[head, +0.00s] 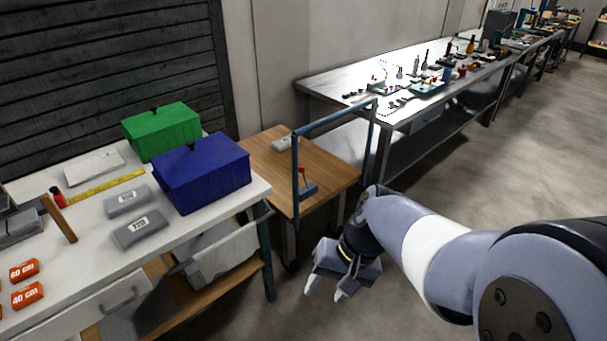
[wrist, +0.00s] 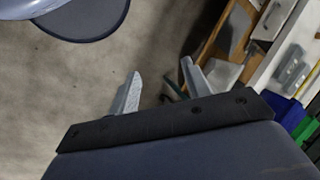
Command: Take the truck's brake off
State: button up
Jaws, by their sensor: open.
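The truck (head: 262,152) has a wooden deck and a blue push-bar frame (head: 334,118); it stands between the white table and the metal bench in the head view. A small blue bracket with a red-knobbed lever (head: 303,178), which looks like the brake, sits by the frame's near post. The lever stands roughly upright. My gripper (head: 324,293) is open and empty, below and to the right of the lever, apart from the truck and pointing down over the floor. The wrist view shows its two fingers (wrist: 161,72) spread with nothing between them.
A grey roll (head: 283,143) lies on the truck's deck. The white table (head: 95,235) at left holds a blue box (head: 202,175), a green box (head: 162,132), grey labelled blocks (head: 139,230) and orange tags (head: 27,295). A metal bench (head: 335,84) stands behind. The floor at right is clear.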

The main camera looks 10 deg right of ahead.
jog(key=w+f+y+b, duration=0.1)
jog(key=w+f+b, duration=0.1)
jog(key=w+f, duration=0.1)
jog(key=w+f+m+y+b, duration=0.1)
jog(key=w+f+y+b, duration=0.1)
jog(key=w+f, duration=0.1)
jog(key=w+f+m+y+b, duration=0.1)
jog(key=w+f+b, duration=0.1)
jog(key=f, duration=0.3)
jog(key=shift+w+a+g+b, duration=0.3)
jog(key=shift+w+a+g, duration=0.1)
jog(key=shift+w, duration=0.3)
jog(key=c, duration=0.6)
jog(key=w+f+y+b, duration=0.1)
jog(key=w+f, duration=0.1)
jog(key=f, duration=0.1)
jog(key=w+d+f+m+t+y+b, duration=0.1)
jog(key=w+f+b, duration=0.1)
jog(key=w+f, duration=0.1)
jog(key=w+d+f+m+y+b, duration=0.1)
jog(key=w+f+y+b, duration=0.1)
jog(key=w+f, duration=0.1)
jog(key=shift+f, duration=0.15)
grip_shut()
jog(key=shift+w+f+m+t, duration=0.2)
jog(key=shift+w+m+t, duration=0.1)
jog(key=shift+w, duration=0.05)
